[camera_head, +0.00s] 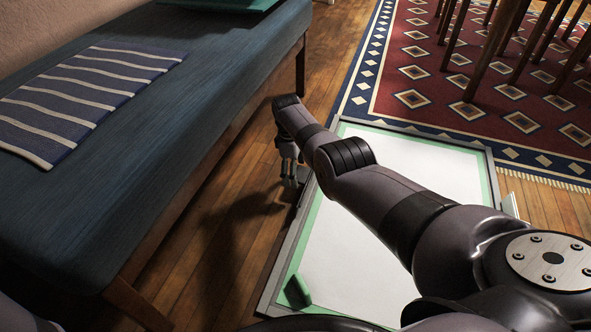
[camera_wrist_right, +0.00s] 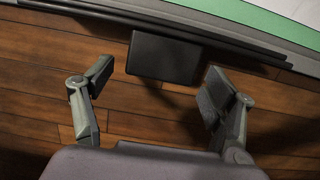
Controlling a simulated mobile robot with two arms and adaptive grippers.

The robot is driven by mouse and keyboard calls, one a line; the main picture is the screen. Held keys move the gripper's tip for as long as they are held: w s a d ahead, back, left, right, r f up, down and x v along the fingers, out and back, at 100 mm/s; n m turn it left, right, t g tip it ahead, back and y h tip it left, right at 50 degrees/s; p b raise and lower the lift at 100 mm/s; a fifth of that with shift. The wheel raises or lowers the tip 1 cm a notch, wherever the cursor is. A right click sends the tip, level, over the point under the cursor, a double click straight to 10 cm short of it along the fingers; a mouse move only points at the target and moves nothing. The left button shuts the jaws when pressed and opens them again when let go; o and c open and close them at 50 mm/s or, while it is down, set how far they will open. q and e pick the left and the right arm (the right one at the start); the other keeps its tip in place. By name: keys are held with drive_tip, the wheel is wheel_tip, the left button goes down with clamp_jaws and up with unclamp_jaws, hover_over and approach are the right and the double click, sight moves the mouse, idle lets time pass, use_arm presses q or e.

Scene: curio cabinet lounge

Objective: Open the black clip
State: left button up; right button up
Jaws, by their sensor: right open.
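The black clip (camera_wrist_right: 163,58) is a dark flat rectangular piece at the edge of a framed white board in the right wrist view. It projects from the board's dark rim over the wood floor. My right gripper (camera_wrist_right: 155,90) is open, with one finger to each side of the clip and apart from it. In the head view my right gripper (camera_head: 290,180) hangs pointing down by the board's left edge, where a dark bit of the clip (camera_head: 303,173) shows beside it. My left gripper is not in view.
The white board (camera_head: 370,240) with green borders and a grey frame lies below my right arm. A blue bench (camera_head: 150,110) stands to the left. A patterned rug (camera_head: 430,100) and chair legs are behind.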

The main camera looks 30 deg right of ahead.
drive_tip(key=shift+r, duration=0.15)
wheel_tip(320, 180, up, 12)
drive_tip(key=w, duration=0.1)
drive_tip(key=shift+a, duration=0.4)
drive_tip(key=shift+f, duration=0.2)
